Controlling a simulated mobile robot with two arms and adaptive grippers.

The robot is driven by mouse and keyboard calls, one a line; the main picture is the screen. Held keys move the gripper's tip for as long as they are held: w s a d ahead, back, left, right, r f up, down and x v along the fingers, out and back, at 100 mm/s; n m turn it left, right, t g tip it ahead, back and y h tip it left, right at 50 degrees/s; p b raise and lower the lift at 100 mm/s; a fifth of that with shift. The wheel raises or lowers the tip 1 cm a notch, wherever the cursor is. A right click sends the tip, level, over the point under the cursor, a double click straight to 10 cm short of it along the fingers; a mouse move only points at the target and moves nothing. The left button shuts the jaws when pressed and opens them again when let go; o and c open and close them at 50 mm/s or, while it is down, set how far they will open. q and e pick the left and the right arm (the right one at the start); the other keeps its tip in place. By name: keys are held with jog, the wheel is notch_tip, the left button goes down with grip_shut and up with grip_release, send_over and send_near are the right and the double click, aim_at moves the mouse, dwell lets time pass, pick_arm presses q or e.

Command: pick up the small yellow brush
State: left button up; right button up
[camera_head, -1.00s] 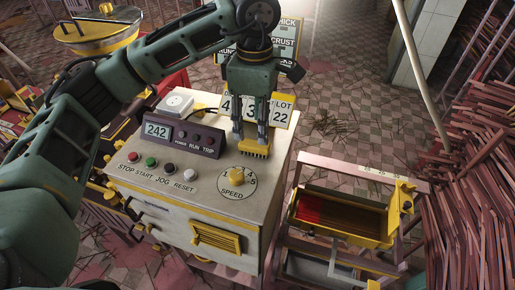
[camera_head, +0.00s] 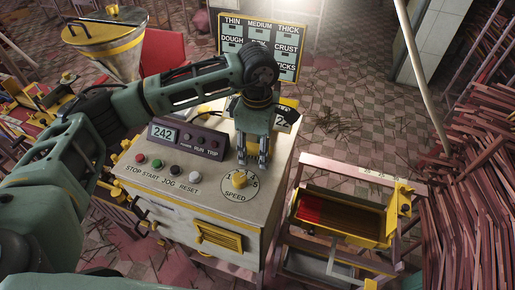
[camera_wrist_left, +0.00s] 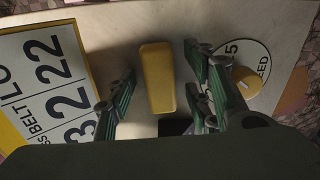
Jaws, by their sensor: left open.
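The small yellow brush (camera_wrist_left: 157,78) shows in the left wrist view as a yellow block on the pale top of the machine cabinet. It lies between the two fingers of my left gripper (camera_wrist_left: 160,75), which are open with a gap on each side of it. In the head view, my left gripper (camera_head: 252,158) points down close to the cabinet top, behind the speed knob (camera_head: 240,179). There the brush is hidden by the fingers. My right gripper is not in view.
The cabinet (camera_head: 190,205) carries a dark display box (camera_head: 187,138), several buttons and a number card, which the left wrist view shows beside the fingers (camera_wrist_left: 45,80). A stand with a yellow tray (camera_head: 345,232) is at right. Stick piles (camera_head: 470,210) line the right edge.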

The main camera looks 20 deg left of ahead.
pick_arm(q)
jog(key=shift+c, duration=0.5)
grip_shut()
jog(key=shift+r, duration=0.15)
jog(key=shift+r+b, duration=0.3)
jog(key=shift+b, duration=0.1)
jog(key=r+b, duration=0.1)
jog(key=d+r+b, duration=0.1)
jog(key=r, duration=0.1)
jog(key=shift+s+d+r+b, duration=0.1)
jog(key=shift+d+r+b, duration=0.05)
jog(key=shift+r+b, duration=0.15)
jog(key=s+d+r+b, duration=0.2)
jog(key=d+r, duration=0.4)
jog(key=d, duration=0.4)
jog(key=shift+s+r+b, duration=0.3)
jog(key=shift+b, duration=0.6)
